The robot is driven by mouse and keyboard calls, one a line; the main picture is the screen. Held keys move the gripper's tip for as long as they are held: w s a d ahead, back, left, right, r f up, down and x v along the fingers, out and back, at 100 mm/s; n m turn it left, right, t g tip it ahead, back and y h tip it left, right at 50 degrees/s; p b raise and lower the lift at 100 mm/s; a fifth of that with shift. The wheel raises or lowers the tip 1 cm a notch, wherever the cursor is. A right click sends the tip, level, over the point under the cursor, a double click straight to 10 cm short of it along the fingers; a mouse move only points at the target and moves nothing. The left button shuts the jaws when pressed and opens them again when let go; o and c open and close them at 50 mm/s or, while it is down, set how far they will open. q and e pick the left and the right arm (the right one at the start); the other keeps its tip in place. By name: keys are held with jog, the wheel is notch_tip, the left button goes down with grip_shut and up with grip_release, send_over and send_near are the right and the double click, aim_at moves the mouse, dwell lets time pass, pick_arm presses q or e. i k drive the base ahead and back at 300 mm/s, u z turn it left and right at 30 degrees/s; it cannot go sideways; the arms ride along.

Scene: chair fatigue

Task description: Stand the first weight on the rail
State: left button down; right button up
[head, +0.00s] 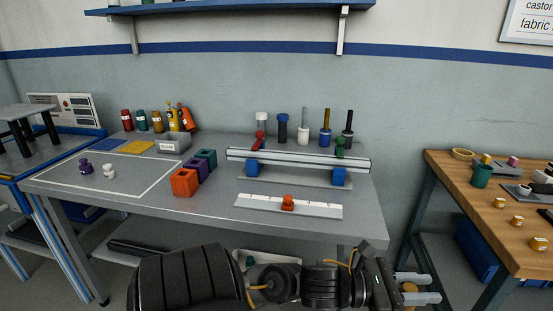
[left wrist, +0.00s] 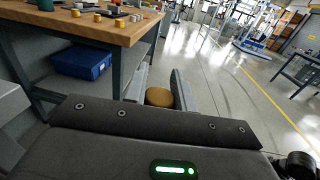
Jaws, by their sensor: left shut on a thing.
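My left gripper (head: 428,289) is at the lower right of the head view, beyond the bench's front right corner. It is shut on a round tan-brown piece (head: 409,290), which also shows between the fingers in the left wrist view (left wrist: 160,97); whether it is the first weight I cannot tell. The long silver rail (head: 300,158) lies on two blue supports (head: 254,170) at the bench's right. A red piece (head: 258,142) and a green piece (head: 340,148) show at its ends. My right gripper is not in view.
A white strip with an orange slider (head: 287,202) lies before the rail; several capped cylinders (head: 303,127) stand behind it. Orange (head: 185,182), purple and green blocks stand left. A wooden table (head: 500,222) with small parts is at the right, across a gap.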

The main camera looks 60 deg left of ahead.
aim_at(285, 153)
jog(key=u, duration=0.95)
